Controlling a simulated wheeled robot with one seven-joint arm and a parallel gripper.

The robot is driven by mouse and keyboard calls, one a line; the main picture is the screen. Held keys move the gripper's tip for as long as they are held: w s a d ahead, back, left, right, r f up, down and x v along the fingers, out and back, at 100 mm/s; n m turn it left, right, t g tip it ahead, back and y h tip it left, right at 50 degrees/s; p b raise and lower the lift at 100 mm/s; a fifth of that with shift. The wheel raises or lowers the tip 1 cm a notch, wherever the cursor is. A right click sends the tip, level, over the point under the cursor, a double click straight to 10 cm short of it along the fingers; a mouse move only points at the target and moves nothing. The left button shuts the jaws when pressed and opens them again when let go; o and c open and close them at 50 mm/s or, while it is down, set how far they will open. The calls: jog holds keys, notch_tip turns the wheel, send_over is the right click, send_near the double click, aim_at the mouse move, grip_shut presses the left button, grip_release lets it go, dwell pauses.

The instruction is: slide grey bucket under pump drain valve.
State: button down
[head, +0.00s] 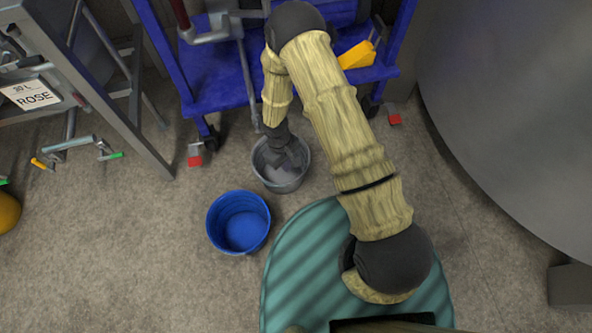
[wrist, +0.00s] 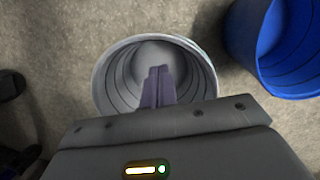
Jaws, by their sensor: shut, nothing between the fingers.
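The grey bucket (head: 281,187) stands upright on the floor in front of the blue pump cart; in the wrist view its round opening (wrist: 112,78) faces me. My gripper (head: 291,161) is shut and empty. Its closed fingers (wrist: 159,78) show against the bucket's opening, toward its near side in the wrist view. I cannot tell whether they touch the wall. A thin grey pipe (head: 246,82) hangs from the pump fittings on the cart, its lower end close to the bucket's back left rim. I cannot make out the drain valve clearly; my arm covers part of the cart.
A blue bucket (head: 238,222) stands just front left of the grey one. The blue cart (head: 215,85) has castors with red pedals (head: 195,158). A metal rack (head: 135,140) is at left, a large grey tank (head: 520,110) at right. Floor at front left is free.

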notch_tip(320, 180, up, 17)
jog(key=w+a+p, duration=0.2)
jog(key=p, duration=0.6)
jog(key=c, duration=2.2)
grip_release()
jog(key=shift+w, duration=0.1)
